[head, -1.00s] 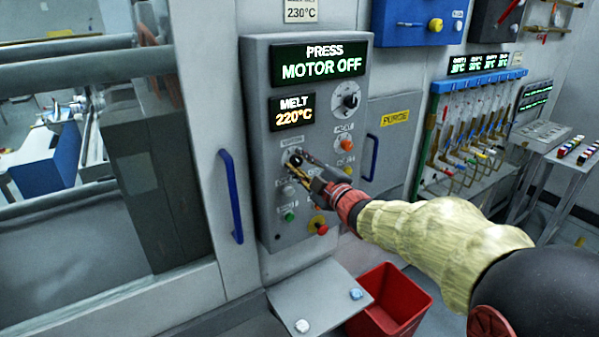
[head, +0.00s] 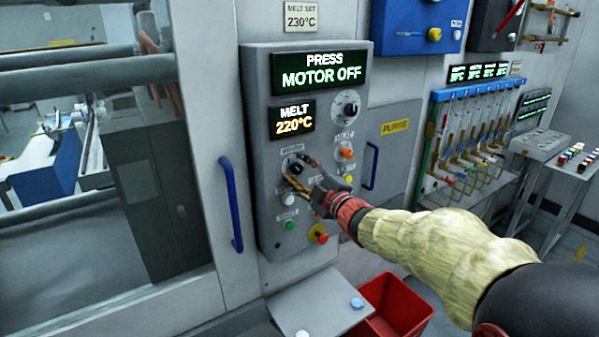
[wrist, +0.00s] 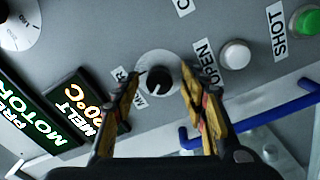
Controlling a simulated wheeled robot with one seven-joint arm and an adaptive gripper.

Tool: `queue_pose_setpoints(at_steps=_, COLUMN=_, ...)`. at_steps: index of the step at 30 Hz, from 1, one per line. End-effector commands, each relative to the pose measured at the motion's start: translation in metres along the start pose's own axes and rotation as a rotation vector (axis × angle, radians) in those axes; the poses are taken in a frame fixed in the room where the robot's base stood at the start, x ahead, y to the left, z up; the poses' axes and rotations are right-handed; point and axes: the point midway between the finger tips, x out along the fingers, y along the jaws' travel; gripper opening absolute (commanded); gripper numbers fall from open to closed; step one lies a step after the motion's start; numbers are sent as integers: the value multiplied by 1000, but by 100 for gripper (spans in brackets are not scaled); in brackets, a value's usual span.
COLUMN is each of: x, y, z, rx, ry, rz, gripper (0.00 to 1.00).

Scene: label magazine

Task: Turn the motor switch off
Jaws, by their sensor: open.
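The motor switch (head: 293,167) is a black rotary knob on a pale round plate, set in the grey control panel (head: 264,215). In the wrist view, the motor knob (wrist: 158,82) sits between my finger ends, with a small white mark towards its lower left. A partly covered label stands beside it. My gripper (head: 302,173) is in front of the panel, its fingers spread about the knob. In the wrist view, my gripper (wrist: 161,76) is open, with a visible gap on either side of the knob. I cannot tell whether the fingertips reach its depth. The display (head: 320,73) reads "PRESS MOTOR OFF".
An orange button (head: 345,154), a green button (head: 289,225) and a red mushroom button (head: 318,234) are nearby. The white button (wrist: 235,54) lies right of my fingers in the wrist view. A blue handle (head: 231,205) stands left of the panel. A red bin (head: 395,310) is below.

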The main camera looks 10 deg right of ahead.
Motion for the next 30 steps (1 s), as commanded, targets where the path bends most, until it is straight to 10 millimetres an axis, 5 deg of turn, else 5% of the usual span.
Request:
queue_pose_setpoints(at_steps=11, x=-9, y=1, z=0, rx=0, ry=-1, rz=2, gripper=43)
queue_pose_setpoints(at_steps=24, x=-92, y=1, z=0, rx=-1, ry=-2, rz=2, gripper=43)
queue_pose_setpoints(at_steps=30, x=-115, y=0, z=0, rx=0, ry=-1, rz=1, gripper=43)
